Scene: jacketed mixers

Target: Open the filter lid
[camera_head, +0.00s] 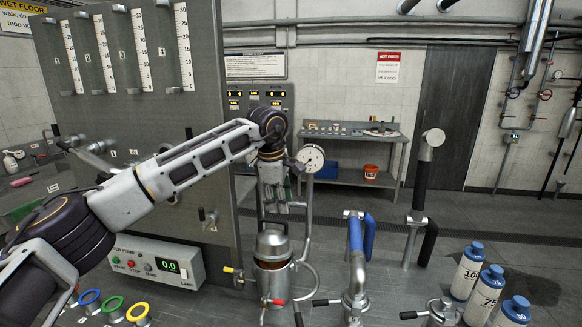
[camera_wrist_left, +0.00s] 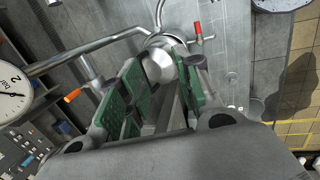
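The filter (camera_head: 272,275) is an upright metal vessel with a reddish-brown band, standing at the front centre of the head view. Its rounded metal lid (camera_head: 272,241) is on top, and it appears as a shiny dome (camera_wrist_left: 159,66) in the left wrist view. Nothing is held. My right gripper is in neither view.
A pressure gauge (camera_head: 311,157) on a pipe stands close right of the gripper. Blue-handled piping (camera_head: 361,240) and a dark post (camera_head: 423,180) stand further right. White bottles (camera_head: 467,272) are at lower right. A tall grey panel (camera_head: 130,90) and pump box (camera_head: 150,264) are left.

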